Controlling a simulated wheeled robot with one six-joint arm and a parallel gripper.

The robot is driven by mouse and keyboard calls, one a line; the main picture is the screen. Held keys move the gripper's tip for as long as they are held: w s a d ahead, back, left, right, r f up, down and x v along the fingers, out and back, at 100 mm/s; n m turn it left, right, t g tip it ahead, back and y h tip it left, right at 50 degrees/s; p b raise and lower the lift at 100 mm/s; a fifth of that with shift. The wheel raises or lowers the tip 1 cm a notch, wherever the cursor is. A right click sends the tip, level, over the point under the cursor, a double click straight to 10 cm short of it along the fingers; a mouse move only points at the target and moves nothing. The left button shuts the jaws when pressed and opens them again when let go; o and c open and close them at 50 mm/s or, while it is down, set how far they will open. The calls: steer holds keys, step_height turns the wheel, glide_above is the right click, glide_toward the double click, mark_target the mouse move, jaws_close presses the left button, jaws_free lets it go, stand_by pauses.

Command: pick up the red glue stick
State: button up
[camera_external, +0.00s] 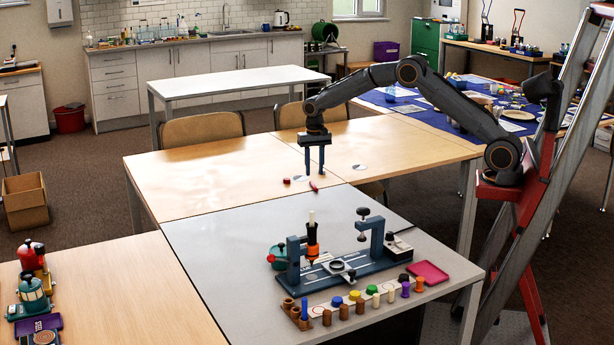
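A small elongated red object (314,186), which looks like the red glue stick, lies on the wooden table (220,180) near its front edge. My gripper (314,174) points down just above and behind it in the external view. Its two fingers are apart with nothing visible between them. The tips look close to the table, but I cannot tell their exact height or whether they touch the red object.
A small dark red piece (287,181) and a pale disc (300,178) lie to the left; another disc (359,167) lies to the right. The grey table (210,250) in front holds a blue fixture (330,270), several coloured pegs and a pink tray (429,272). The wooden table's left part is clear.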

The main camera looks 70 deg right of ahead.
mark_target(313, 185)
steer(key=shift+w+d+f+p, duration=0.1)
steer(key=shift+f+p, duration=0.2)
steer(key=shift+f, duration=1.1)
steer(key=shift+w+f+p, duration=0.1)
steer(key=shift+f+p, duration=0.15)
steer(key=shift+f, duration=1.1)
jaws_close()
